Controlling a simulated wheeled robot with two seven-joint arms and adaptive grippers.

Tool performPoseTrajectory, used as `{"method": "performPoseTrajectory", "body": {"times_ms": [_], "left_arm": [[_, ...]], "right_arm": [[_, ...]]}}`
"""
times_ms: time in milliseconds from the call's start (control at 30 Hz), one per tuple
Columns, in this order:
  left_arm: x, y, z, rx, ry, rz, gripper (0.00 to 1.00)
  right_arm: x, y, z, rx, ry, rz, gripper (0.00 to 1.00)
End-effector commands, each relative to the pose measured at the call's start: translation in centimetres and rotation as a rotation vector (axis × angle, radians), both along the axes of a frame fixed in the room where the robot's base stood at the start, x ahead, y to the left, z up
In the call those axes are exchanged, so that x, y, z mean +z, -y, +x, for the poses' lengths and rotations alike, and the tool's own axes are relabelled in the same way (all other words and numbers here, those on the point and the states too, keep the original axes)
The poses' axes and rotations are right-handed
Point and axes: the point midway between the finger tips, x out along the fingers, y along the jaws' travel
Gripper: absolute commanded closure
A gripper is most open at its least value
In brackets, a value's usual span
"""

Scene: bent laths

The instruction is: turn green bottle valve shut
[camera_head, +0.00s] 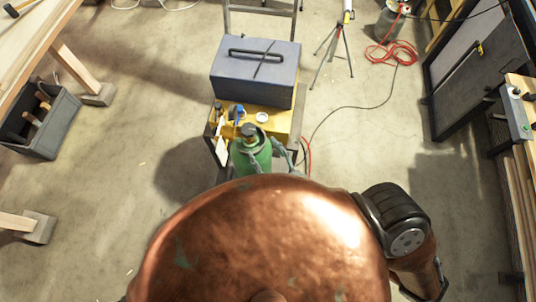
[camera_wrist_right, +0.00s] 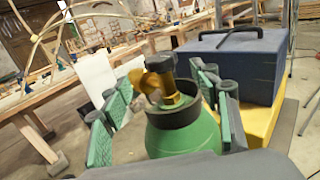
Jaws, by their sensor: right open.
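The green bottle (camera_head: 250,155) stands upright at the near end of the yellow-topped cart, partly hidden by my copper body. Its valve (camera_head: 249,130) has a dark knob on top. In the right wrist view, the bottle (camera_wrist_right: 185,135) has a dark collar, and the brass valve (camera_wrist_right: 170,85) carries a dark knob (camera_wrist_right: 160,63). My right gripper (camera_head: 270,155) is close by the bottle. In the right wrist view, its green-padded fingers (camera_wrist_right: 168,112) are spread wide on either side of the collar and valve, with gaps visible. My left gripper is not in view.
A blue-grey toolbox (camera_head: 255,72) sits just behind the bottle on the yellow-topped cart (camera_head: 285,120). Small items stand beside the valve on the left. A tripod (camera_head: 340,45) and red hose (camera_head: 392,53) are further back. A dark crate (camera_head: 38,122) lies left on open floor.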

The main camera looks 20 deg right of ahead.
Motion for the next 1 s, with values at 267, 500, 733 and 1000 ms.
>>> {"method": "performPoseTrajectory", "body": {"times_ms": [267, 500, 733, 1000], "left_arm": [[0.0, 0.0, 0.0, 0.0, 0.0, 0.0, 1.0], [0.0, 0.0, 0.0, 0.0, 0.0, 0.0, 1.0], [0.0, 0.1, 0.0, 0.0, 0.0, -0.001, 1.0], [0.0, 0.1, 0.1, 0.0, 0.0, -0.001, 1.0]], "right_arm": [[0.0, 0.4, -2.0, 0.0, 0.0, -0.001, 0.44], [0.0, 0.4, -2.1, -0.001, 0.001, -0.001, 0.44], [0.0, 0.4, -2.0, -0.001, 0.001, -0.001, 0.44], [1.4, 3.1, -0.7, -0.087, 0.007, 0.136, 0.44]]}}
